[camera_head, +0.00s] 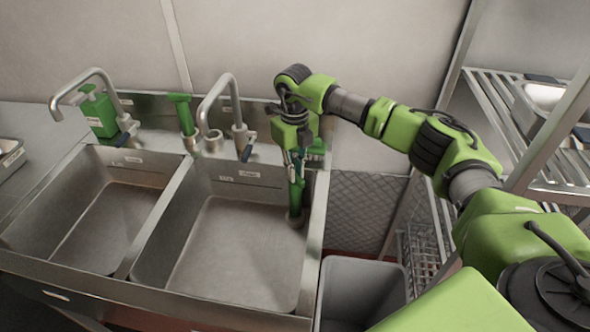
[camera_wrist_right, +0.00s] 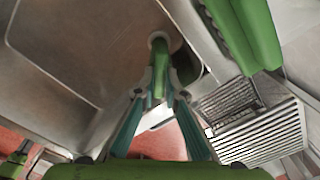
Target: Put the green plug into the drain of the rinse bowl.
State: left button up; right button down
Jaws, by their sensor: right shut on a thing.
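The green plug (camera_head: 297,196) is a tall green pipe, roughly upright in the back right corner of the right-hand sink bowl (camera_head: 240,250). My right gripper (camera_head: 295,158) is shut on its upper part from above. In the right wrist view the plug (camera_wrist_right: 160,66) runs between the two fingertips (camera_wrist_right: 160,94). Its lower end meets a round grey ring at the bowl floor. I cannot tell whether it is seated in the drain, which is hidden there. The bowl labels are too small to read. My left gripper is not in view.
A second green pipe (camera_head: 184,114) stands on the back ledge between two taps (camera_head: 236,110). A green dispenser (camera_head: 99,112) is at the back left. The left-hand bowl (camera_head: 105,215) is empty. A grey bin (camera_head: 360,285) and a wire rack (camera_head: 500,110) are on the right.

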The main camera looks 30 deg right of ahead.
jog(key=shift+f, duration=0.2)
jog(key=shift+f+b, duration=1.1)
jog(key=shift+f, duration=0.6)
jog(key=c, duration=2)
grip_release()
jog(key=o, duration=0.5)
jog(key=shift+r, duration=0.15)
